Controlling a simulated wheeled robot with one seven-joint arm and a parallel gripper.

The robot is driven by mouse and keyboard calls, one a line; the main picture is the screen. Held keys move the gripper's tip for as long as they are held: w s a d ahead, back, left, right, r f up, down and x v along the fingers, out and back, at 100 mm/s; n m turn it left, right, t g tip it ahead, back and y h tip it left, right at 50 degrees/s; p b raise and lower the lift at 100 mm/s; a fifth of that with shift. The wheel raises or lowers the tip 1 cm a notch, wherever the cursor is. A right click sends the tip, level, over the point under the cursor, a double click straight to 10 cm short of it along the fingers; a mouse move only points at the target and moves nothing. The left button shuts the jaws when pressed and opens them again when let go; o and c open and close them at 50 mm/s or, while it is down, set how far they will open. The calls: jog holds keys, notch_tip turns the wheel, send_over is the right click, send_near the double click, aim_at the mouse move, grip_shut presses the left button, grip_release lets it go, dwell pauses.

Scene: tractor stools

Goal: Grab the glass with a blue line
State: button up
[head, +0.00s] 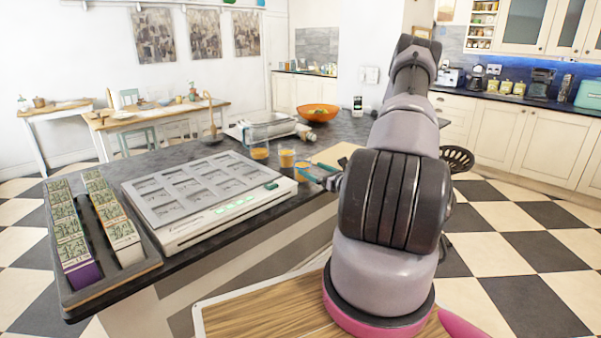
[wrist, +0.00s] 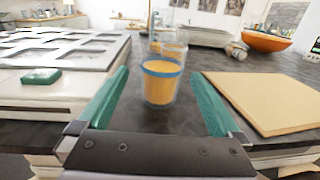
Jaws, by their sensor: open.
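A clear glass with a blue line around its upper part (wrist: 161,82) stands upright on the dark countertop, holding orange liquid. In the wrist view it is centred just ahead of my gripper (wrist: 160,80), whose teal fingers are spread apart and empty on either side of the view. The glass appears in front of the fingertips; I see no contact. In the head view my gripper (head: 317,172) is over the counter's right edge beside the glass (head: 301,170), which it partly hides. A second glass with orange liquid (head: 286,157) stands behind it.
A taller glass (head: 259,149) stands farther back. A large silver panelled device (head: 205,200) lies to the left, with a small green block (wrist: 41,77) on it. A tan board (wrist: 265,100) lies to the right. An orange bowl (head: 316,112) is at the back.

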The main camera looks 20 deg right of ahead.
aim_at(297, 161)
jog(key=x, duration=1)
jog(key=shift+d, duration=0.25)
jog(key=c, duration=1.3)
